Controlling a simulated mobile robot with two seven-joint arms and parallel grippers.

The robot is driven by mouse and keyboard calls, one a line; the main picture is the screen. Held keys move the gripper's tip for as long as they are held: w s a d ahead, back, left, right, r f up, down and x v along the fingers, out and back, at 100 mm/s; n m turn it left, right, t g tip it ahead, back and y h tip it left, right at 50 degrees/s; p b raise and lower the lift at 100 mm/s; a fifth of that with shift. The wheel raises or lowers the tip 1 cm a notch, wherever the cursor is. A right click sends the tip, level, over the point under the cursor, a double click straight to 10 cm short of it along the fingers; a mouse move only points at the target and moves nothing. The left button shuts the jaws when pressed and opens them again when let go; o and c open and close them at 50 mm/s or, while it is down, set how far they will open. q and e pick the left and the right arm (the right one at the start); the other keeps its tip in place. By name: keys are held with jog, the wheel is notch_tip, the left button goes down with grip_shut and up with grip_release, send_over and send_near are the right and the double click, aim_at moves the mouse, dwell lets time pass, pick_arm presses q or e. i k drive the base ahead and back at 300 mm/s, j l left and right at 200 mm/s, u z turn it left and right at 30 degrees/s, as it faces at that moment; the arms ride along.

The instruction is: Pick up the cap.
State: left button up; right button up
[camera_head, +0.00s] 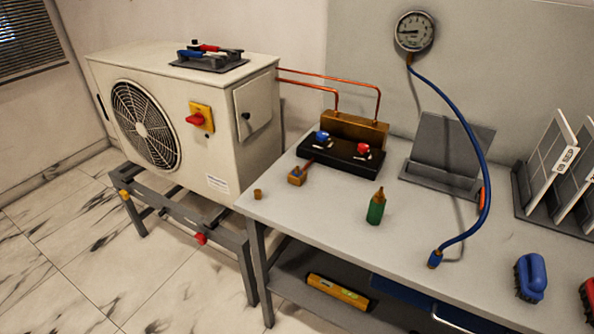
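A small brass-brown cap-like piece (257,194) stands on the grey workbench (330,225) near its left front edge. It looks like the cap, but it is too small to see in detail. Nothing touches it. Neither of my grippers shows in the head view.
Behind it are a small brass block (297,179) and a dark valve manifold (340,155). A green bottle (376,211) stands to the right, then a blue hose (464,130) hanging from a gauge (414,31). Bench around the cap is clear.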

aim_at(257, 193)
jog(key=j+z, duration=0.15)
jog(key=z, duration=0.55)
jog(key=i+j+z, duration=0.1)
jog(key=j+z, duration=0.55)
jog(key=j, duration=0.2)
jog(key=j+z, duration=0.25)
jog(key=j, duration=0.6)
